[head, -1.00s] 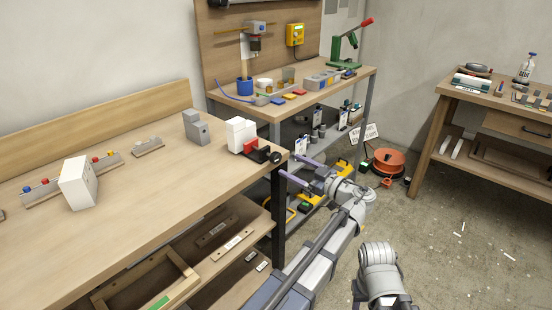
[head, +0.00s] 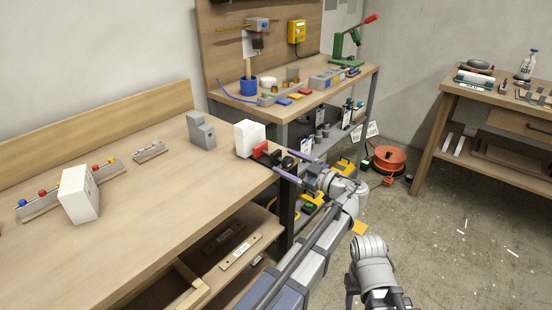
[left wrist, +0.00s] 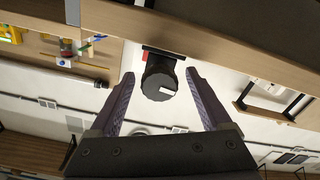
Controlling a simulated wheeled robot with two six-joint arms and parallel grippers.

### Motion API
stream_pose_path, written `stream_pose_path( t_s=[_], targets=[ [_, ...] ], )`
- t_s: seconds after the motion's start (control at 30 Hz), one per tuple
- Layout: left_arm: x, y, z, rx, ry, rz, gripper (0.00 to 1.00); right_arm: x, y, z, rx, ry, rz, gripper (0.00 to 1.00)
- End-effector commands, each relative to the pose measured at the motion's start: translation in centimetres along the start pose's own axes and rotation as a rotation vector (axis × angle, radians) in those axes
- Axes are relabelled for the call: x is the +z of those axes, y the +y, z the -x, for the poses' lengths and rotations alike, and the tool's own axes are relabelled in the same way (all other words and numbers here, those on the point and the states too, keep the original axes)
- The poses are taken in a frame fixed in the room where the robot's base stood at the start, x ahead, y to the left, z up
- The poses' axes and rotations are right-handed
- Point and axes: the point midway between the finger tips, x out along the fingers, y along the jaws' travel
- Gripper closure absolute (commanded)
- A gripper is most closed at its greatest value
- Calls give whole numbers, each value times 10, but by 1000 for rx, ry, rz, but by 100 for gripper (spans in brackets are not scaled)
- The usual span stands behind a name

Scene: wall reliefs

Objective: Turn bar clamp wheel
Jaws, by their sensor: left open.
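The bar clamp (head: 261,149) has a red and black body and sits at the right end of the near workbench, against a white block (head: 249,137). Its round black wheel (head: 288,163) faces the bench end; in the left wrist view the wheel (left wrist: 159,80) shows a white mark. My left gripper (head: 283,166) is open at the wheel. In the left wrist view its purple fingers (left wrist: 160,76) stand on either side of the wheel, with visible gaps, so it is not gripped. My right gripper is not in view.
The near workbench (head: 140,215) has a grey block (head: 201,131), a white box (head: 78,194) and small racks on it. A second bench (head: 345,82) with tools stands behind. An orange reel (head: 389,159) lies on the floor. The floor at right is largely clear.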

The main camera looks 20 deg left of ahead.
Motion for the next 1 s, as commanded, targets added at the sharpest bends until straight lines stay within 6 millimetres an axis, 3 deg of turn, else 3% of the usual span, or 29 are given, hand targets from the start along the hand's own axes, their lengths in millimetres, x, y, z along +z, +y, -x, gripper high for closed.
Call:
stream_pose_path(
  t_s=[0.33,1.0],
  targets=[
    [0,1,1,1,0,0,20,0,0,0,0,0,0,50],
    [0,0,0,0,0,0,96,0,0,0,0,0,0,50]
  ],
)
